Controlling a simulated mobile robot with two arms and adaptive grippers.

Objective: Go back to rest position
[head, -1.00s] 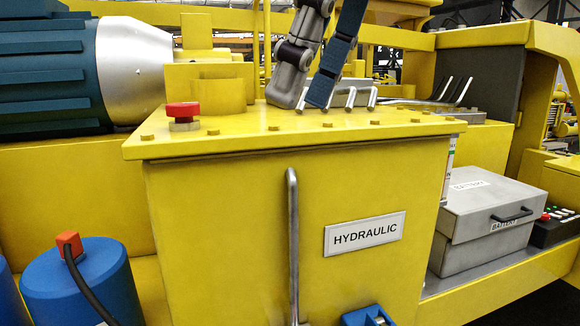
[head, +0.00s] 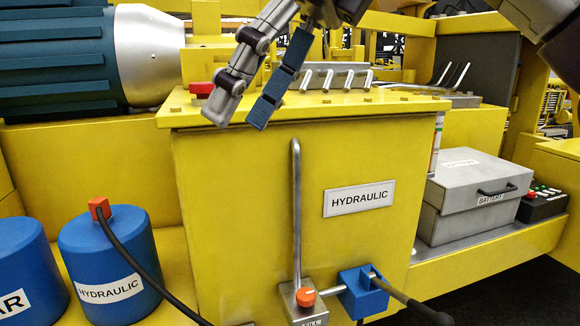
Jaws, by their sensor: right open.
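My right gripper (head: 240,116) hangs in from the top of the head view with its two fingers pointing down and to the left. The fingers are apart and nothing is between them. In the picture they overlap the top front edge of the yellow tank (head: 240,200) labelled HYDRAULIC; I cannot tell whether they touch it. My right arm shows at the upper right. My left gripper is not in view.
A red button (head: 202,88) on the tank lid is next to the fingers. A row of metal levers (head: 340,79) stands behind. Below are an orange knob (head: 305,297) and a blue valve block (head: 362,292). A battery box (head: 470,195) and blue cylinders (head: 112,258) flank the tank.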

